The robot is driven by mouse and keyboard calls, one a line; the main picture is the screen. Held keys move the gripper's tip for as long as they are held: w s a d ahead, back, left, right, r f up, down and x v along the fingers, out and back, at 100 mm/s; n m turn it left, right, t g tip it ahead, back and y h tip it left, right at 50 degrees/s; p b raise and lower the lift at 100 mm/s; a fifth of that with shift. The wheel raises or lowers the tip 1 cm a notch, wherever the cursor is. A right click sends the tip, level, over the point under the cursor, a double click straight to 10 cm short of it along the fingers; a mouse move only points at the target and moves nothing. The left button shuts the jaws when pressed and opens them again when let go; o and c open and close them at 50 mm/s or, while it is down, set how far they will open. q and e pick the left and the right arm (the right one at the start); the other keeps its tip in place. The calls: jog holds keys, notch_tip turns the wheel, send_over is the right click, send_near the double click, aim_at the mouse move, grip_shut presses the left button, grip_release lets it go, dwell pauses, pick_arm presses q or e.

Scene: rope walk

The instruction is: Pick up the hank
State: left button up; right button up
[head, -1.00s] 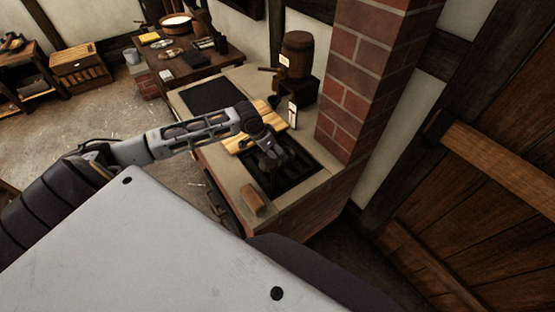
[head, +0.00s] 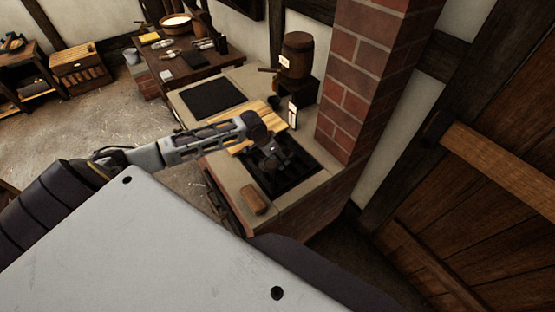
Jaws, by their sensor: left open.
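I cannot make out a hank for certain in the head view. My left gripper (head: 273,164) is open and hangs over the black recessed panel (head: 301,180) in the brick counter, pointing down. Its fingers are small and dark against the panel, so whether they touch anything there is unclear. My left forearm crosses part of the pale wooden board (head: 262,110) beside the panel. My right gripper is not in view.
A brown block (head: 254,200) lies at the counter's near edge. A small white-faced lantern-like object (head: 292,113) and a wooden barrel (head: 297,55) stand behind the board. A brick pillar (head: 355,75) rises at the right. A dark flat plate (head: 213,97) lies at left.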

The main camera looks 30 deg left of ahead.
pick_arm(q)
jog(key=shift+x, duration=0.9)
jog(key=shift+c, duration=0.5)
jog(key=c, duration=1.1)
jog(key=shift+c, duration=0.2)
jog(key=shift+r, duration=0.1)
notch_tip(320, 180, up, 10)
jog(key=shift+b, duration=0.3)
